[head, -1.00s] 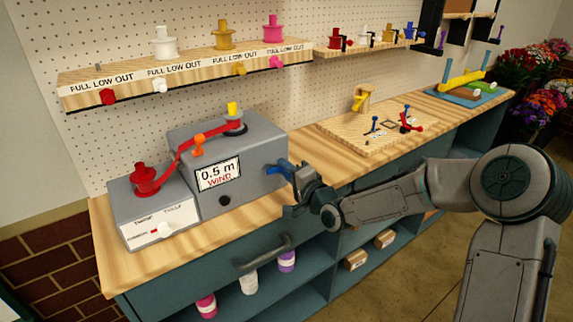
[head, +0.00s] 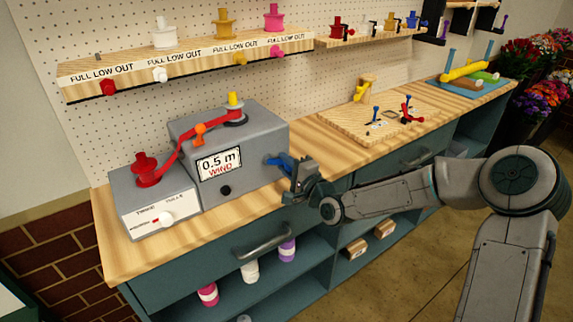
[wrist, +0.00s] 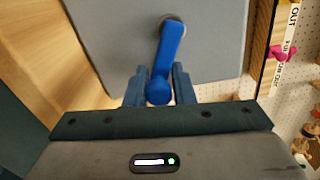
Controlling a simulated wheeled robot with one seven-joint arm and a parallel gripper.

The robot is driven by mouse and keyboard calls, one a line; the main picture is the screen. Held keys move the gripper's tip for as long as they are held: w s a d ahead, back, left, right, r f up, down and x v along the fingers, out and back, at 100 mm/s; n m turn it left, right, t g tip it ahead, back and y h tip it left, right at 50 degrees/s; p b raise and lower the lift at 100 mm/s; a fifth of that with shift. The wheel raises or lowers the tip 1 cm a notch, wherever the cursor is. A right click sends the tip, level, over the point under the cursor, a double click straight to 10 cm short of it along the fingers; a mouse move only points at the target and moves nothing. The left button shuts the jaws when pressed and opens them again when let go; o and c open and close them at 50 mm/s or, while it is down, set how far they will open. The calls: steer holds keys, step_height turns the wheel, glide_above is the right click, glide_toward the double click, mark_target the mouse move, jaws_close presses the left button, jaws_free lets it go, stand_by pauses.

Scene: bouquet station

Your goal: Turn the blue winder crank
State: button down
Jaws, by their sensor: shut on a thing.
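The grey winder box (head: 240,165) stands on the wooden bench, its display reading "0.5 m WIND". The blue crank (head: 279,160) sticks out of its right side; in the wrist view the blue crank (wrist: 170,55) runs from its hub at the top down to a round knob. My gripper (head: 298,172) is at the right side of the box. In the wrist view my gripper (wrist: 160,88) is shut on the crank's knob, one finger on each side. A red ribbon (head: 178,155) runs from the red spool (head: 146,172) past an orange post to the yellow-topped reel (head: 235,112).
A smaller grey box (head: 155,205) with a white switch stands left of the winder. A wooden board (head: 365,130) with small tools lies to the right. A shelf of coloured spools (head: 190,65) hangs behind. A drawer handle (head: 262,240) juts out below the bench.

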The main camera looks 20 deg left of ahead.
steer(key=shift+f, duration=0.25)
steer(key=c, duration=1.3)
jaws_free()
steer(key=shift+s, duration=0.1)
steer(key=shift+o, duration=0.2)
steer(key=shift+r, duration=0.1)
steer(key=v, duration=1.3)
steer(key=shift+s+d, duration=0.2)
steer(key=shift+d, duration=0.15)
